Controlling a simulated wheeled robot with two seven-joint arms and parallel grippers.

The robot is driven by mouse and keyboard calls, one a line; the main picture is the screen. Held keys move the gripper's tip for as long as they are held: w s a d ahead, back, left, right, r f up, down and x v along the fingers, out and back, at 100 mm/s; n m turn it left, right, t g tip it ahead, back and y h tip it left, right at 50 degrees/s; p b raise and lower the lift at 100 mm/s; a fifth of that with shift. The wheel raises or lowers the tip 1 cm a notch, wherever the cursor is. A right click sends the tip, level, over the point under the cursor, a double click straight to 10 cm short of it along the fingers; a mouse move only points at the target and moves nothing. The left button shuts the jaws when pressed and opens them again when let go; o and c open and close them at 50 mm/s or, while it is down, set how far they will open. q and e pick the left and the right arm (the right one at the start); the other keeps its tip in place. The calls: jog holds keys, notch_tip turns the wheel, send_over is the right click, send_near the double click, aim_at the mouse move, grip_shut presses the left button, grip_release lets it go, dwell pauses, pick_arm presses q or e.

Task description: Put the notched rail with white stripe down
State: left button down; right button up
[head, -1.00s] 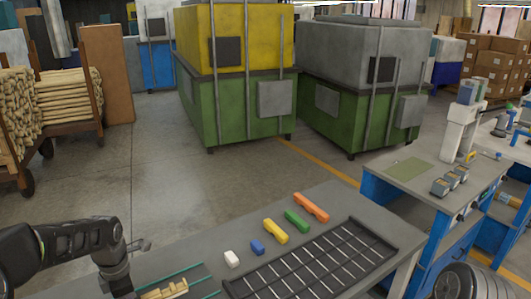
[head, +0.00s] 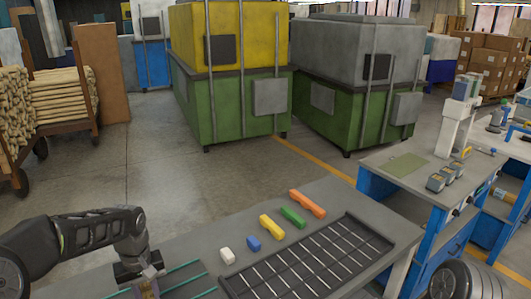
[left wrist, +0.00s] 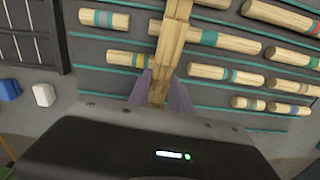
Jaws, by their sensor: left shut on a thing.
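My left gripper (left wrist: 160,92) is shut on a pale wooden rail (left wrist: 170,45), which runs up from between the fingers and out of the top of the left wrist view. No white stripe shows on the visible part, and notches are hard to make out. The rail passes over several striped wooden pieces; whether it touches them I cannot tell. In the head view my left gripper (head: 147,286) is at the bottom edge, over the near-left end of the bench, with the rail mostly hidden or cut off. My right gripper is not in view.
Pale pieces with teal, blue or red bands, such as one dowel (left wrist: 103,19), lie between green lines. A black slotted rack (head: 232,289) lies to the right. White (head: 227,256), blue (head: 254,243), yellow (head: 271,227), green (head: 293,217) and orange (head: 307,203) blocks stand behind it.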

pick_arm(q)
jog(key=w+d+m+b, duration=0.2)
jog(key=d+m, duration=0.4)
jog(key=d, duration=0.6)
jog(key=shift+w+f+m, duration=0.2)
jog(key=shift+w+m, duration=0.15)
jog(key=shift+m, duration=0.05)
